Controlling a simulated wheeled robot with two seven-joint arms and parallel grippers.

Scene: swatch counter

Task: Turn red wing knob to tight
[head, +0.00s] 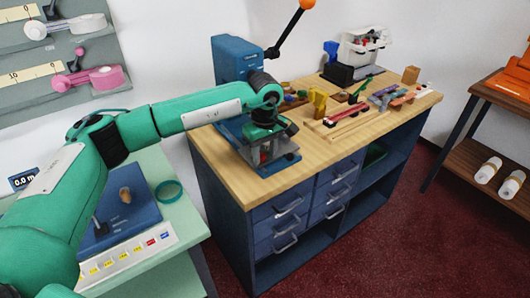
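My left arm reaches in from the left, over a blue press (236,60) at the left end of the wooden workbench. My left gripper (267,150) points down just above the press's blue base (282,168). Its fingers are small and partly hidden by the wrist, so I cannot tell whether they are open or shut. I cannot clearly make out the red wing knob; a small reddish patch shows beneath the gripper, but I cannot tell what it is. My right gripper is not in view.
The press's lever (291,30) with an orange ball rises beside my wrist. The workbench (315,150) carries clamps, blocks and tools to the right. A pale green counter (186,225) with a blue board (148,216) stands at left. A brown shelf (494,150) stands far right.

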